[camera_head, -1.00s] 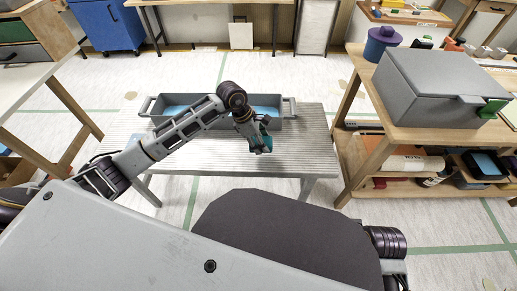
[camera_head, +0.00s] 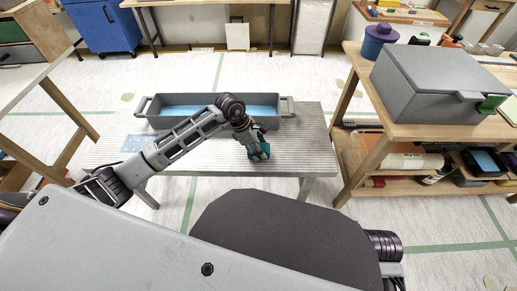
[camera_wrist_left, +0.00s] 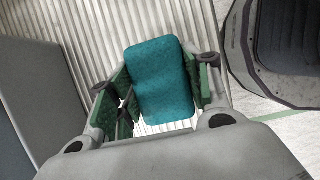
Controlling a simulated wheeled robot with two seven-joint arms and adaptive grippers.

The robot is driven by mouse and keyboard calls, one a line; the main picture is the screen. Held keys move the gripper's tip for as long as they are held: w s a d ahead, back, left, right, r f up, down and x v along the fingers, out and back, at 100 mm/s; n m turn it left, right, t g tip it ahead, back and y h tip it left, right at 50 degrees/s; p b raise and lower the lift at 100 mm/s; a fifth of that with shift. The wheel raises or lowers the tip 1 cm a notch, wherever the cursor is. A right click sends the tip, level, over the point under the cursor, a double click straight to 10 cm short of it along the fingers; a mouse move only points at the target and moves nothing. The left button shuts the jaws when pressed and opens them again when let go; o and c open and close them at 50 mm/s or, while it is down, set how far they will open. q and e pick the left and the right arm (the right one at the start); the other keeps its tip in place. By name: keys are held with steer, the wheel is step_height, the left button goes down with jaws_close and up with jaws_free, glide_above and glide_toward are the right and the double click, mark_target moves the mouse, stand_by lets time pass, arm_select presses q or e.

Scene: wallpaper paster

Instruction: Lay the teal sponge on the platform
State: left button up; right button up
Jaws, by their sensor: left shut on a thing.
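The teal sponge (camera_wrist_left: 160,80) is between the green-padded fingers of my left gripper (camera_wrist_left: 160,92) in the left wrist view. The gripper is shut on it. In the head view my left gripper (camera_head: 256,146) and the sponge (camera_head: 262,152) are low over the ribbed grey platform (camera_head: 300,155), right of its middle. I cannot tell whether the sponge touches the platform. My right gripper is not in view.
A grey tray of blue liquid (camera_head: 180,112) stands on the back of the platform. A blue dotted sheet (camera_head: 134,143) lies at its left. A wooden bench (camera_head: 430,128) with a grey box (camera_head: 440,85) stands at the right. The platform's front right is clear.

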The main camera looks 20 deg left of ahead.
mark_target(253, 147)
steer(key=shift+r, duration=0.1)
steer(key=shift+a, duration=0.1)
arm_select(q)
steer(key=o, duration=1.1)
steer(key=shift+f, duration=0.1)
steer(key=shift+c, duration=0.2)
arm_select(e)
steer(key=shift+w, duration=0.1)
arm_select(q)
steer(key=shift+r, duration=0.2)
steer(key=shift+a+r, duration=0.15)
steer(key=shift+r, duration=0.2)
steer(key=p+v, duration=0.1)
steer(key=v, duration=0.3)
steer(key=shift+a+r, duration=0.1)
steer(key=shift+r, duration=0.1)
steer(key=p+v, duration=0.1)
steer(key=v, duration=0.5)
steer(key=shift+a+r+p, duration=0.15)
steer(key=shift+r+p, duration=0.15)
steer(key=shift+p, duration=0.1)
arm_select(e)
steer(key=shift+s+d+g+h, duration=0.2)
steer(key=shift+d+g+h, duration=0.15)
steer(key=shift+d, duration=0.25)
